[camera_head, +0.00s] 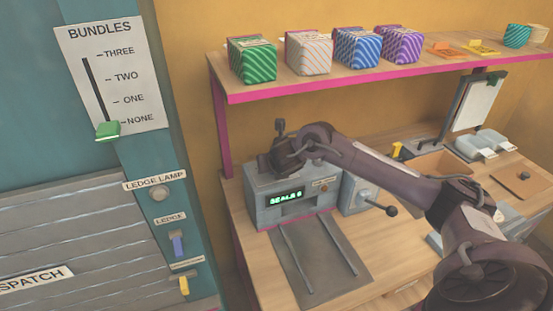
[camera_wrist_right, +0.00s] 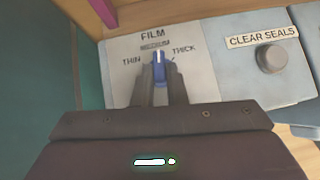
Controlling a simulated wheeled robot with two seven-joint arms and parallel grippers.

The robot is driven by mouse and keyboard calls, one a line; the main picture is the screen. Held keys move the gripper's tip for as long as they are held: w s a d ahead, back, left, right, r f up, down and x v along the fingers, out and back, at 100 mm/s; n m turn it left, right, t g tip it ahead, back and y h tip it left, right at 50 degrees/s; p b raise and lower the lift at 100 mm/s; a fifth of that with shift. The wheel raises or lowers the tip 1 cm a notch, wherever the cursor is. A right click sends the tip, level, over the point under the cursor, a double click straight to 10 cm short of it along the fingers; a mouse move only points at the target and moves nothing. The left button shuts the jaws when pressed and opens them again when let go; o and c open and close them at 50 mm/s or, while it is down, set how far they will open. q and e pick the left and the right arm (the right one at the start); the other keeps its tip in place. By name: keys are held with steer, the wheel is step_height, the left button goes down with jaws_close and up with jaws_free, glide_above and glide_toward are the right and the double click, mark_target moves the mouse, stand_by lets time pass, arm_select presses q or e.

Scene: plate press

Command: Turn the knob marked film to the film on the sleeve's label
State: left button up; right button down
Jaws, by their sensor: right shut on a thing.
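The film knob (camera_wrist_right: 159,66) is blue with a pale pointer line. It sits on a grey panel marked THIN, MEDIUM and THICK, and its pointer is up toward MEDIUM. My right gripper (camera_wrist_right: 161,84) is shut on the knob, with one finger on each side. In the head view my right gripper (camera_head: 277,152) is over the top of the grey sealing machine (camera_head: 262,211), and hides the knob there. I cannot make out the sleeve or its label. My left gripper is not in view.
The machine's display (camera_head: 285,199) reads what looks like SEALS 6. A CLEAR SEALS button (camera_wrist_right: 271,59) is right of the film panel. A shelf (camera_head: 340,79) with several striped bundles overhangs behind. A lever (camera_head: 391,210) sticks out at the right.

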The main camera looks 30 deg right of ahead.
steer(key=m+h+p, duration=0.1)
steer(key=p, duration=0.1)
steer(key=m+g+h+p, duration=0.1)
steer(key=m+p, duration=0.1)
steer(key=a+m+g+h+p, duration=0.1)
steer(key=m+p, duration=0.1)
steer(key=shift+w+r, duration=0.3)
steer(key=shift+w+a+f+m+g+h+p, duration=0.15)
steer(key=shift+m+g+h+p, duration=0.3)
steer(key=shift+m+g+p, duration=0.35)
steer(key=shift+w+d+f+m+g+h+p, duration=0.1)
steer(key=shift+m+g+h+p, duration=0.35)
steer(key=shift+m, duration=0.55)
steer(key=c, duration=1.5)
jaws_free()
steer(key=shift+o, duration=0.2)
steer(key=v, duration=0.6)
steer(key=shift+s+a, duration=0.15)
steer(key=shift+a, duration=0.2)
steer(key=shift+s+a+r, duration=0.2)
steer(key=shift+a+r, duration=0.05)
steer(key=shift+r, duration=0.3)
